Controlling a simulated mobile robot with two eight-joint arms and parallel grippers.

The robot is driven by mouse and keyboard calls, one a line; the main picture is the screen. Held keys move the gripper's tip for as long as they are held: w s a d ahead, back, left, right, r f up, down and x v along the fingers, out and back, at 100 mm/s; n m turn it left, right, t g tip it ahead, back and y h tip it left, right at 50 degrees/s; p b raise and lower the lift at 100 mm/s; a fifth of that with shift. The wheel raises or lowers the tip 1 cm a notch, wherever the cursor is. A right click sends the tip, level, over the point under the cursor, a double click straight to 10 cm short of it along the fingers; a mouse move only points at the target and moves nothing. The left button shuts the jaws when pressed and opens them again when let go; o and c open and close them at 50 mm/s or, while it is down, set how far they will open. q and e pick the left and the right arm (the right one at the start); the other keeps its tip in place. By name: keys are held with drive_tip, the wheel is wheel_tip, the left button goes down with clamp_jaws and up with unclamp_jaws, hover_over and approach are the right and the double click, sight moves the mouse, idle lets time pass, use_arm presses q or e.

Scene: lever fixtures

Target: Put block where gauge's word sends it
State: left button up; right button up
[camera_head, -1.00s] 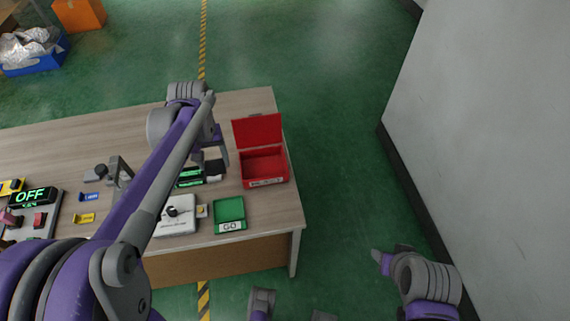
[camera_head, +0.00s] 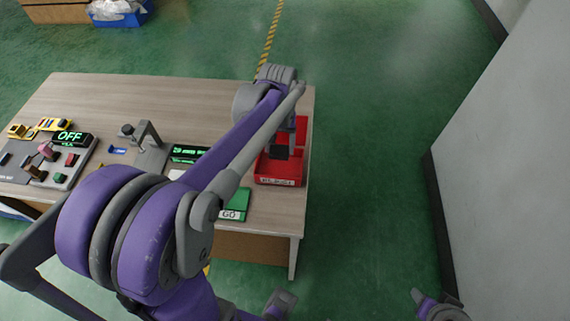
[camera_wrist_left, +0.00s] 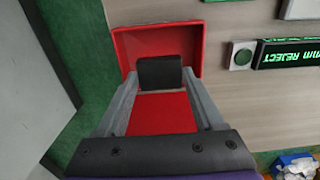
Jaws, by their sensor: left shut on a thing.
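My left gripper (camera_head: 288,150) is shut on a dark block (camera_head: 279,152). It holds the block over the open red box (camera_head: 282,182), whose front label is hard to read. The left wrist view shows the dark block (camera_wrist_left: 160,72) between the fingers, with the red box (camera_wrist_left: 183,30) around and below it. I cannot tell whether the block touches the box. The gauge's display (camera_head: 188,153) is partly hidden by my arm; in the left wrist view the display (camera_wrist_left: 290,55) ends in "MM REJECT".
A green tray marked GO (camera_head: 236,206) stands left of the red box, partly behind my arm. A grey stand (camera_head: 150,150) stands farther left. A lever panel (camera_head: 50,162) with an OFF sign (camera_head: 70,138) is at the table's left. Green floor is clear right of the table.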

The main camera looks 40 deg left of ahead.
sight(279, 150)
use_arm(q)
wheel_tip(279, 150, down, 4)
drive_tip(key=shift+a+r, duration=0.1)
drive_tip(key=shift+f+b, duration=0.35)
drive_tip(key=shift+f, duration=1.6)
drive_tip(key=shift+f, duration=0.15)
drive_tip(key=o, duration=1)
